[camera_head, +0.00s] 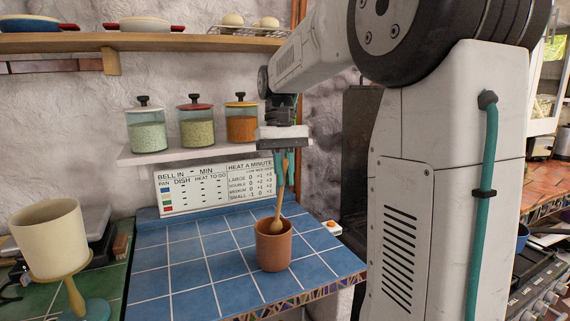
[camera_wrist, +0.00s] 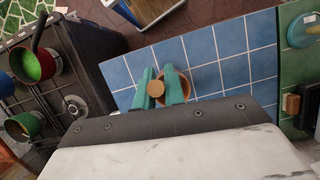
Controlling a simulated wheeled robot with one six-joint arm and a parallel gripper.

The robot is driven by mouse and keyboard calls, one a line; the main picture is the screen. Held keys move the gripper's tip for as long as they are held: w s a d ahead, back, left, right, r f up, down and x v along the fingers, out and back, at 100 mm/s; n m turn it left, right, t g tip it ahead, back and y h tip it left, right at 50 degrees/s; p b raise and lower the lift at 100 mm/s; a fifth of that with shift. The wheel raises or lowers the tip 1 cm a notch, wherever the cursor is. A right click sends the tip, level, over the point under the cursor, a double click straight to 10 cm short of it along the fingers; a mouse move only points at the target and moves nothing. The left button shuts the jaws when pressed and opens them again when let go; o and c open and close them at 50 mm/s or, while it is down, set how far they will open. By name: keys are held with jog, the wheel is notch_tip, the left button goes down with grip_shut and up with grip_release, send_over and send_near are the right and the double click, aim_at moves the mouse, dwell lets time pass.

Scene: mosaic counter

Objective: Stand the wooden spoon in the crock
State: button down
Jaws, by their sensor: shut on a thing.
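The terracotta crock (camera_head: 273,250) stands upright on the blue tiled counter (camera_head: 170,262) in the head view. The wooden spoon (camera_head: 280,202) hangs nearly upright, its bowl end down at the crock's mouth; whether it touches the bottom is hidden. My gripper (camera_head: 284,157), with teal fingers, is above the crock and shut on the spoon's upper handle. In the wrist view, my gripper (camera_wrist: 165,90) has the round spoon end (camera_wrist: 156,89) between its fingers. The crock (camera_wrist: 177,77) shows partly behind them.
A low shelf (camera_head: 185,154) with several lidded jars and a chart board (camera_head: 215,186) stand behind the crock. A cream pot (camera_head: 48,238) on a stand is at the left. A stove with pans (camera_wrist: 36,65) shows in the wrist view. Blue tiles left of the crock are clear.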

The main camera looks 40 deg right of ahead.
aim_at(281, 196)
jog(key=shift+w+d+f, duration=0.1)
jog(key=shift+w+f, duration=0.15)
jog(key=shift+f, duration=0.6)
jog(key=shift+w+d+f, duration=0.1)
jog(key=shift+w+f, duration=0.2)
jog(key=shift+f, duration=0.6)
jog(key=shift+w+f, duration=0.25)
jog(key=shift+f, duration=0.6)
jog(key=c, duration=0.6)
grip_release()
jog(key=shift+r, duration=0.1)
jog(key=shift+r, duration=4.9)
